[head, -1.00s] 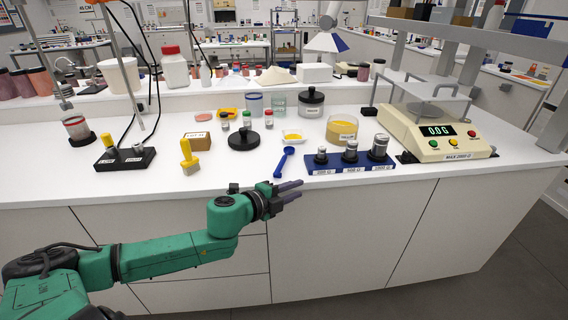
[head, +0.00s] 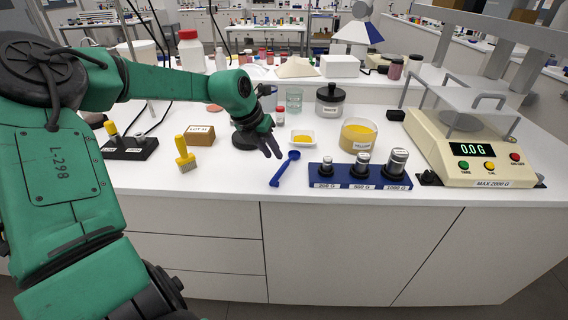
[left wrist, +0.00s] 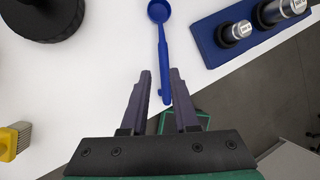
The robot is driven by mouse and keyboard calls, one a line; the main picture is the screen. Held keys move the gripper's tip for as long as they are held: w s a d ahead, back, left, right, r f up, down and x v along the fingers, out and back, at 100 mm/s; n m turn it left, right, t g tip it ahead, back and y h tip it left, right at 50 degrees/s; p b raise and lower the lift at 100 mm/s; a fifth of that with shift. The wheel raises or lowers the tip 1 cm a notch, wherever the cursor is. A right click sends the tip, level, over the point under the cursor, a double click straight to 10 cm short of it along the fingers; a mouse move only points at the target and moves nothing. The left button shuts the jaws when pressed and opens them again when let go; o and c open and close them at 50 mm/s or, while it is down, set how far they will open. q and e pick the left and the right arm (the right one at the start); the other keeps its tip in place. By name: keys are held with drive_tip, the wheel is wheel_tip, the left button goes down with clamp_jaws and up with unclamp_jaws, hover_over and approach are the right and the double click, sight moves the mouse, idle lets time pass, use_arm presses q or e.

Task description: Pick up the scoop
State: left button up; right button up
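The blue scoop (head: 283,169) lies on the white bench near its front edge, bowl toward the back. My left gripper (head: 270,152) is just left of the scoop's bowl in the head view, fingers pointing down toward the bench. In the left wrist view the gripper (left wrist: 160,73) is open, and the scoop (left wrist: 163,48) shows beyond and between its fingertips, handle end toward me. I cannot tell how high the fingers are above the handle; nothing is held. My right gripper is not in view.
A blue weight block (head: 360,182) stands right of the scoop, and a white dish of yellow powder (head: 302,138) behind it. A yellow-handled brush (head: 185,155) is to the left. A black round base (left wrist: 45,15) is near the gripper. The balance (head: 470,150) is far right.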

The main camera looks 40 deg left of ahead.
sight(283, 165)
use_arm(q)
drive_tip(key=x, duration=0.4)
drive_tip(key=p+x, duration=0.1)
drive_tip(key=x, duration=0.1)
drive_tip(key=shift+w+d+r, duration=0.15)
drive_tip(key=shift+w+d, duration=0.05)
drive_tip(key=shift+d, duration=0.05)
drive_tip(key=shift+w+f, duration=0.15)
drive_tip(key=shift+f, duration=0.15)
drive_tip(key=shift+w+f, duration=0.1)
drive_tip(key=shift+w, duration=0.05)
drive_tip(key=shift+d, duration=0.1)
drive_tip(key=shift+c, duration=0.5)
clamp_jaws()
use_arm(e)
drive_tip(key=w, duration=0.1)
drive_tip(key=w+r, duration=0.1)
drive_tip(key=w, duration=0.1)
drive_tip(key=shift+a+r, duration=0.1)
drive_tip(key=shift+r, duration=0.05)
